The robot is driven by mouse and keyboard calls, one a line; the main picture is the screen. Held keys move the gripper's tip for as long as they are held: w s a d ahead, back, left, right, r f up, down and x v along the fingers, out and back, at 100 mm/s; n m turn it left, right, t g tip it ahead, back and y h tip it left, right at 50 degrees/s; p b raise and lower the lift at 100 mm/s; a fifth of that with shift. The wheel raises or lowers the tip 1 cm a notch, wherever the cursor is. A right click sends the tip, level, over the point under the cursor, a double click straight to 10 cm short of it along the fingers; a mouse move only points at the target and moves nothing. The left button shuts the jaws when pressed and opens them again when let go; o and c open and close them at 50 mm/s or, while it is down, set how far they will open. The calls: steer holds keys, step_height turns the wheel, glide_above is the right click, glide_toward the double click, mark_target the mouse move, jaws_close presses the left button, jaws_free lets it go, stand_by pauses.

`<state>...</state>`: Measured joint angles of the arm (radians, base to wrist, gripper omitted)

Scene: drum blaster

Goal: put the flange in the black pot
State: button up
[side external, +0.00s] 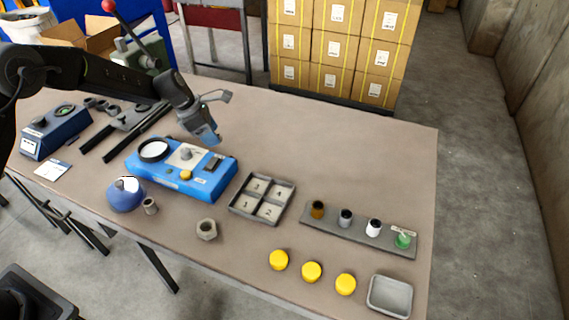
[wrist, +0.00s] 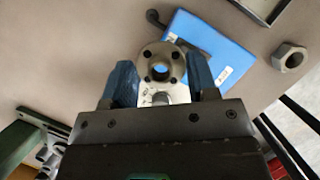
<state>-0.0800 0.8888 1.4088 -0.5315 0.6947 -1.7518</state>
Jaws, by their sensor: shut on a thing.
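The flange (wrist: 161,54) is a grey round disc with a central hole and several small bolt holes. In the wrist view it sits between the blue fingers of my gripper (wrist: 160,82), which is shut on it. In the side view my gripper (side external: 208,136) is held above the blue machine (side external: 168,173), and the flange is hard to make out there. Several small pots stand on a grey rack at the right. The one with a dark inside (side external: 345,218) looks like the black pot. It is well to the right of my gripper, apart from it.
A divided grey tray (side external: 237,208) lies between the machine and the rack. A hex nut (side external: 207,229), three yellow lids (side external: 311,271) and an empty grey bin (side external: 389,296) lie near the front edge. A blue round pot (side external: 126,196) stands left. The table's back right is clear.

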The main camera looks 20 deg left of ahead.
steer(key=w+n, duration=0.1)
steer(key=n, duration=0.1)
steer(key=w+n+t+y, duration=0.1)
steer(key=shift+w+d+r+n, duration=0.25)
steer(key=shift+w+n, duration=0.05)
glide_above(265, 163)
steer(key=s, duration=0.1)
steer(key=f, duration=0.7)
steer(key=shift+s+a, duration=0.15)
steer(key=shift+a, duration=0.2)
steer(key=shift+f, duration=1.95)
steer(key=shift+f, duration=0.15)
steer(key=o, duration=1.1)
steer(key=shift+c, duration=0.2)
